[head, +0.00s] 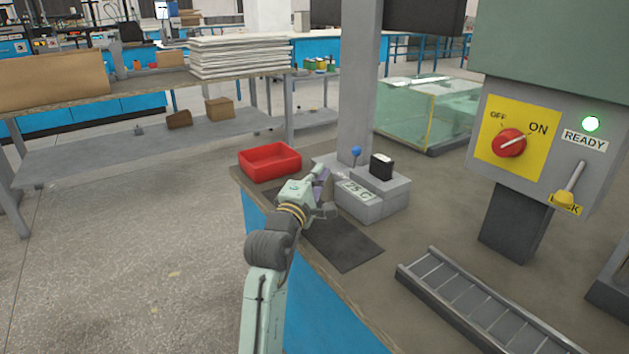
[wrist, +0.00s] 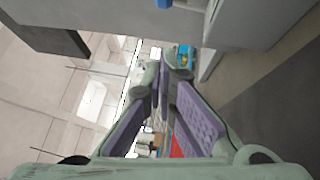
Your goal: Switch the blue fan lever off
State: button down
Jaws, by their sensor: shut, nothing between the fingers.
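The blue fan lever shows in the head view as a round blue knob (head: 356,151) on a short stem. It stands on the grey base unit at the foot of the grey post (head: 357,85). A blue piece (wrist: 166,3) at the top edge of the wrist view may be the same knob, but it is cut off. My gripper (head: 328,184) is at the left of the grey unit, just in front of and below the lever, apart from it. Its purple-padded fingers (wrist: 169,62) are shut and empty in the wrist view.
A red tray (head: 270,162) sits left behind my gripper. A block labelled 75 G (head: 357,194) and a black piece (head: 381,167) are to the right. A dark mat (head: 340,245) and metal rack (head: 470,295) lie in front. A control box (head: 545,150) stands at right.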

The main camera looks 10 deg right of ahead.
aim_at(355, 160)
jog(key=x, duration=0.4)
jog(key=shift+r, duration=0.1)
jog(key=d, duration=0.2)
jog(key=d+p, duration=0.1)
jog(key=shift+w+d+r, duration=0.2)
jog(key=shift+w+r, duration=0.1)
jog(key=shift+w, duration=0.1)
jog(key=shift+w+d, duration=0.1)
jog(key=shift+d, duration=0.3)
